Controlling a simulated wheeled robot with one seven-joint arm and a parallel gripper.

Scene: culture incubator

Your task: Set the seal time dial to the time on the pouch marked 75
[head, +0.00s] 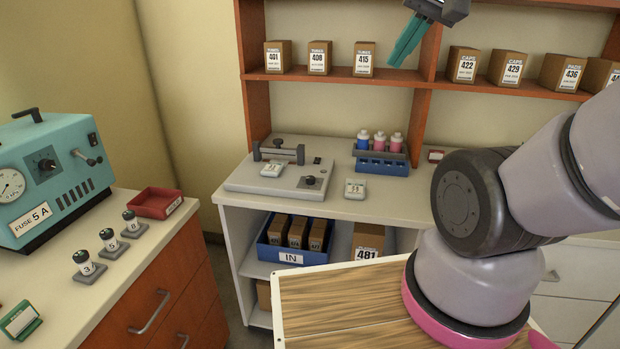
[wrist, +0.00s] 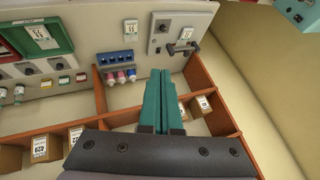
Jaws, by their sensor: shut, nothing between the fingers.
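The sealer (head: 246,182) is a pale flat unit on the white bench in the head view, with a dark bar at its back. Its small dark dial (head: 310,181) is at the front right; its setting is too small to read. One small pale pouch (head: 271,169) lies on the sealer near the bar. Another pouch (head: 355,189) lies on the bench to its right. Their markings are unreadable. My gripper (head: 394,62) is shut and empty, high before the shelves, above and right of the sealer. In the wrist view, my teal fingers (wrist: 161,72) are together, with the sealer (wrist: 160,12) beyond.
A blue rack (head: 381,166) of bottles stands right of the sealer, close to the loose pouch. Shelves (head: 335,75) with several boxes rise behind the bench.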

